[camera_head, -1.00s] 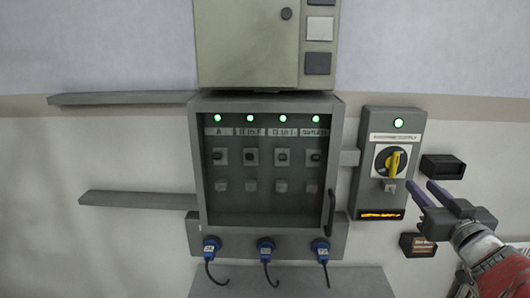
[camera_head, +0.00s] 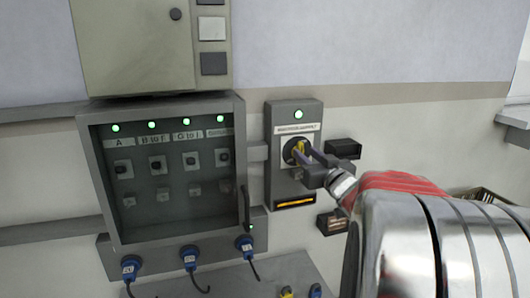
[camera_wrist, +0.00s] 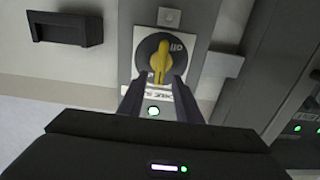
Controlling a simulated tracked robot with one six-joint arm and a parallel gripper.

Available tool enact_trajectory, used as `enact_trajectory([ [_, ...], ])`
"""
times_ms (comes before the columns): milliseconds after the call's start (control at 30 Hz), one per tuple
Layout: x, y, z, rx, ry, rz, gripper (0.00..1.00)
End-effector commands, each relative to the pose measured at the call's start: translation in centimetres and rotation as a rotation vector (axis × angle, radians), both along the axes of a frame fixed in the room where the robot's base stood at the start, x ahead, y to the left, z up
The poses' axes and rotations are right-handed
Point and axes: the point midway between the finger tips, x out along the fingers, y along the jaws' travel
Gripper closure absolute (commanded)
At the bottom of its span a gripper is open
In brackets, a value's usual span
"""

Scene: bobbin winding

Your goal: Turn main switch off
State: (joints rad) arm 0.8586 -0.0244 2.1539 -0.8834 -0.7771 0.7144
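The main switch is a yellow rotary handle (camera_head: 299,147) on a black dial, on a grey wall box (camera_head: 283,180) with a lit green lamp (camera_head: 298,114) above it. In the wrist view the handle (camera_wrist: 160,58) stands roughly upright in the picture, with lettering that looks like "off" at the dial's upper right. My gripper (camera_wrist: 158,80) is open, its two fingers at either side of the handle's end nearest the lamp (camera_wrist: 153,111). Small gaps seem to show beside the handle; contact cannot be told. In the head view the fingers partly hide the dial.
A glazed breaker cabinet (camera_head: 92,165) with several lit green lamps hangs left of the switch box, its handle (camera_head: 245,209) near that box. Blue plugs (camera_head: 190,257) hang below it. Small dark boxes (camera_head: 343,148) sit close right of the switch box.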

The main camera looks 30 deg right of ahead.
Motion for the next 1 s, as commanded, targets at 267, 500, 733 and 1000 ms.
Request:
enact_trajectory([
  [267, 2.1, -0.6, 0.0, 0.001, -0.001, 0.001, 0.69],
  [500, 2.2, -0.6, 0.0, 0.0, -0.001, 0.001, 0.69],
  [733, 2.2, -0.6, 0.0, 0.0, -0.001, 0.001, 0.81],
  [1000, 2.2, -0.5, 0.0, 0.0, -0.001, 0.002, 1.0],
])
